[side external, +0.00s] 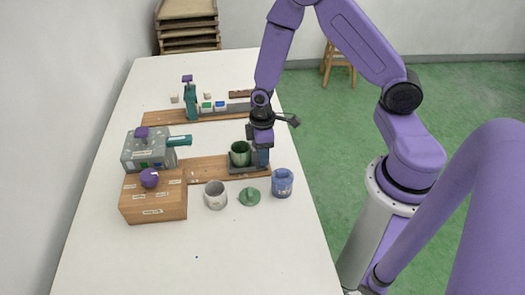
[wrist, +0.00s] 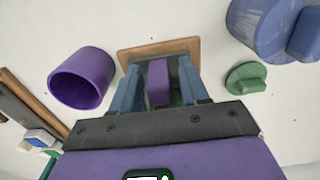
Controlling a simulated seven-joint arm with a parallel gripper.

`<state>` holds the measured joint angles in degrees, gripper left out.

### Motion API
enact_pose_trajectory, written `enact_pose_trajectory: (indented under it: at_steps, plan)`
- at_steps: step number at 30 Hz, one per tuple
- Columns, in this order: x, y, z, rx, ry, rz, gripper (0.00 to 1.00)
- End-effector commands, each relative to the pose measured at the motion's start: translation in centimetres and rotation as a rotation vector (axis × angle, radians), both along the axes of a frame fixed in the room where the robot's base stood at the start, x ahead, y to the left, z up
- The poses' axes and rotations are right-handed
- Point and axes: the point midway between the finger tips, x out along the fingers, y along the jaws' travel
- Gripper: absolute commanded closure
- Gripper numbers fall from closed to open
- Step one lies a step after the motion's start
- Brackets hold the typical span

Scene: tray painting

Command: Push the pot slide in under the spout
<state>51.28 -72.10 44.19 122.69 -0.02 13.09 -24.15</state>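The green pot (side external: 240,150) stands upright on the dark slide (side external: 238,168) on the wooden board (side external: 207,170) in the side view. The teal spout (side external: 180,140) juts from the grey box (side external: 143,152) at the board's other end, left of the pot. My gripper (side external: 262,157) points down at the slide's right end, beside the pot. In the wrist view its blue fingers (wrist: 160,78) stand apart on either side of a purple upright block (wrist: 158,82), with gaps showing. Some green shows behind the block; the pot is mostly hidden there.
A second board (side external: 165,117) lies behind. The front table is clear.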

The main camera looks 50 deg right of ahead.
Motion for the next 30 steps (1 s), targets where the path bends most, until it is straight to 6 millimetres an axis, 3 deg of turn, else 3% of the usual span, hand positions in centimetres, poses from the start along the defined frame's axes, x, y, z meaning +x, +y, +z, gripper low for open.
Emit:
enact_pose_trajectory:
  at_steps: [1,3,4,11,21,30]
  plan:
    - [0.0,0.0,0.0,0.0,0.0,0.0,0.74]
    - [0.0,0.0,0.0,0.0,0.0,0.0,0.97]
    - [0.0,0.0,0.0,0.0,0.0,0.0,1.0]
    - [0.5,0.5,0.0,0.0,0.0,0.002,1.0]
    - [5.1,5.1,0.0,0.001,-0.002,0.002,1.0]
    - [6.8,6.8,0.0,0.0,0.0,0.0,1.0]
